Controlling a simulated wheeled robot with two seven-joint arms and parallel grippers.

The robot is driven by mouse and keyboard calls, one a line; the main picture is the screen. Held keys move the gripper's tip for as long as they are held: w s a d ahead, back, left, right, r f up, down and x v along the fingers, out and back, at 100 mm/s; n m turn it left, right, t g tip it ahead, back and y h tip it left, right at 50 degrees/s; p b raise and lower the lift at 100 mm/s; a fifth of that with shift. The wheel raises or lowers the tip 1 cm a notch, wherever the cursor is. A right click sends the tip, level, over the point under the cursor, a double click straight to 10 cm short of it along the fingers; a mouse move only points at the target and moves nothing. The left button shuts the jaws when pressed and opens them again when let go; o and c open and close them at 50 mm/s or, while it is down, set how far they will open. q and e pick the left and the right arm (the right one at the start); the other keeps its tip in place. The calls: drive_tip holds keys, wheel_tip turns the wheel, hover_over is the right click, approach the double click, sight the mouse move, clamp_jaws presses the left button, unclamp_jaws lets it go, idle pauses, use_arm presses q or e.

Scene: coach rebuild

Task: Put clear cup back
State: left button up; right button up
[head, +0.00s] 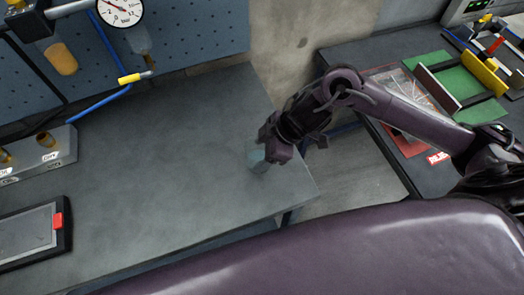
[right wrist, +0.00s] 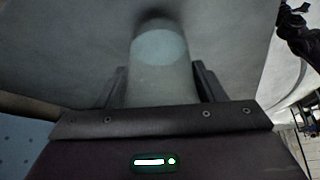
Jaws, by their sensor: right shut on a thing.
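The clear cup (head: 258,158) is a pale, bluish see-through shape near the right end of the grey workbench. My right gripper (head: 268,150) is at it from the right and is shut on it. In the right wrist view the cup (right wrist: 160,75) stands between the two fingers of the right gripper (right wrist: 162,85), one finger on each side. The gripper partly hides the cup in the head view. I cannot tell whether the cup touches the bench. My left gripper is not in view.
The grey workbench (head: 170,150) is mostly clear in its middle. A grey block with labelled holes (head: 45,155) and a framed panel with a red tab (head: 30,235) are at the left. A gauge (head: 120,10) hangs at the back. Another bench (head: 370,55) stands at the right across a gap.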

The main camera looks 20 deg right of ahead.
drive_tip(key=shift+f, duration=0.5)
drive_tip(key=shift+f, duration=0.1)
drive_tip(key=o, duration=1)
drive_tip(key=shift+r, duration=0.25)
drive_tip(key=v, duration=1.2)
drive_tip(key=shift+f, duration=0.1)
